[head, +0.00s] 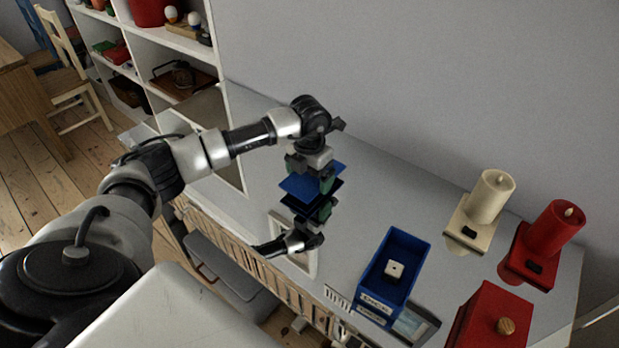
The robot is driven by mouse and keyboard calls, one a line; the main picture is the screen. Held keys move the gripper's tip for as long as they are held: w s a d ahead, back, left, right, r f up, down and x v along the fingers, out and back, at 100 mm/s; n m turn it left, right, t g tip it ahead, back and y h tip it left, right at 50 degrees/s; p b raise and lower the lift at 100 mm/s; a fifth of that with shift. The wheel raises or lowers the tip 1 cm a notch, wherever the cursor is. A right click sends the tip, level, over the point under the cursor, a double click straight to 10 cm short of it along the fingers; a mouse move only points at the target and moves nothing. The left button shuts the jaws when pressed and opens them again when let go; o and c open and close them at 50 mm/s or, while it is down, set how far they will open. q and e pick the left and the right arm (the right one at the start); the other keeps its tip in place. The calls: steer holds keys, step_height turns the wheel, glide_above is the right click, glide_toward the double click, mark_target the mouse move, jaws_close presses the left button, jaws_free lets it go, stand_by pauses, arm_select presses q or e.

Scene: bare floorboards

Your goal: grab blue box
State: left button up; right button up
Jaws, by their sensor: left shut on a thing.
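An open blue box (408,245) stands on the grey tabletop, right of centre in the head view. A white die (395,269) lies inside it, and its front has a pale label. My left gripper (314,172) is shut on a flat blue piece (311,184), which looks like a lid. It holds this piece level above the table, up and left of the blue box and apart from it. The gripper hides part of the piece. My right gripper is not in view.
A red box (485,318) with a wooden knob stands right of the blue box. A cream candle (492,196) and a red candle (554,227) stand behind it. The glossy tabletop (370,205) mirrors my arm and is clear in the middle. Shelves (222,60) stand at the back left.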

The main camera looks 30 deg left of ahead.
mark_target(310, 179)
arm_select(q)
steer(key=shift+f, duration=0.9)
steer(key=o, duration=0.5)
steer(key=shift+o, duration=0.2)
step_height(310, 179, up, 12)
steer(key=shift+r+b, duration=0.15)
steer(key=shift+b, duration=0.2)
